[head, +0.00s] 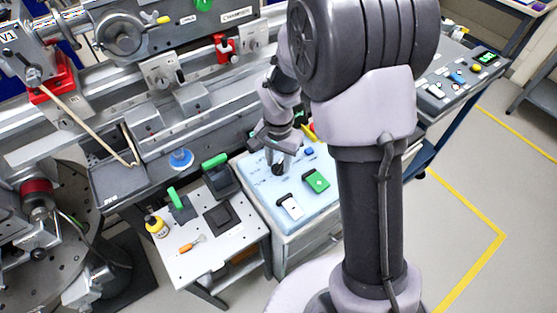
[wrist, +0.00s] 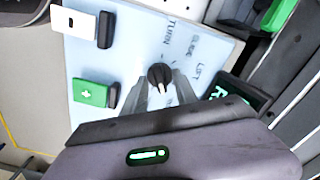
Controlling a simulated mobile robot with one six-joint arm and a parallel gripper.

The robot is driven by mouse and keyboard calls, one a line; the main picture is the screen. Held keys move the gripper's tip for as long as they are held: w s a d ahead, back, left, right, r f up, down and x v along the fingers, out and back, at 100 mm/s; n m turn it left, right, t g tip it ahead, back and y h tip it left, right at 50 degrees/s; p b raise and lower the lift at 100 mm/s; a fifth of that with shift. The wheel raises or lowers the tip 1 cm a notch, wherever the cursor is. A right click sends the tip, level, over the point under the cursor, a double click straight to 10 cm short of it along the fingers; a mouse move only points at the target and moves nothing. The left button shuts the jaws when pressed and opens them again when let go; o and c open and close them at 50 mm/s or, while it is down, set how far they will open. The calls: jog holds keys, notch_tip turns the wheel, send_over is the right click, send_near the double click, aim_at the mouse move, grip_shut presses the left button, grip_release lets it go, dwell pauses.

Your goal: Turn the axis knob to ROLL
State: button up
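The axis knob (wrist: 160,76) is a dark round knob on a pale blue panel (wrist: 130,48). In the wrist view its white pointer faces down the picture, toward my gripper's palm. The printed words TURN, SLIDE and LIFT show around its upper and right side; any label at the pointer is mostly hidden by my gripper. My gripper (wrist: 159,78) has one finger on each side of the knob, with what looks like a narrow gap. The knob also shows in the head view (head: 278,169), below my gripper (head: 277,153).
A dark display (wrist: 232,92) with green letters, seemingly starting with R, stands right of the knob. A green switch (wrist: 91,93) and a white switch (wrist: 75,22) sit on the panel's left. A small table (head: 200,262) with a bottle and tools stands alongside.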

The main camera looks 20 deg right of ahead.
aim_at(279, 165)
notch_tip(279, 165, up, 17)
jog(key=p, duration=0.7)
jog(key=shift+r, duration=0.2)
